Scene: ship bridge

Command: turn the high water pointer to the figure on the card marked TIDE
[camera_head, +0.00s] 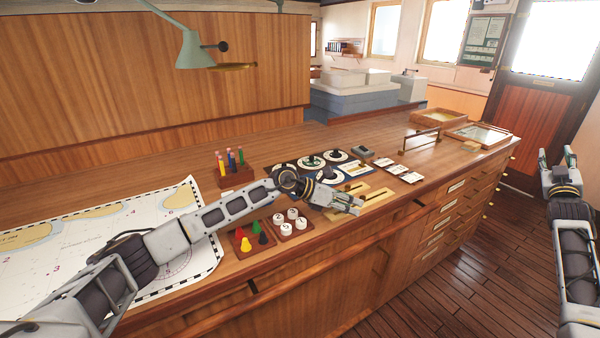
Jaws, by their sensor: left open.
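I cannot tell which carries the high water pointer. Small white cards (384,162) lie to the right of the dials; their print is too small to read, so I cannot tell which is marked TIDE. My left gripper (350,206) is open and empty, low over the table in front of the dials, beside brass plates (376,198). My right gripper (558,158) is open and empty, clear of the table at the right.
A chart (180,216) lies under my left arm. A pen block (236,178), a tray of coloured pegs (247,243) and a tray of white numbered pieces (283,230) stand nearby. A brass rail (420,138) and framed trays (438,118) are further right. A green lamp (192,50) hangs above.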

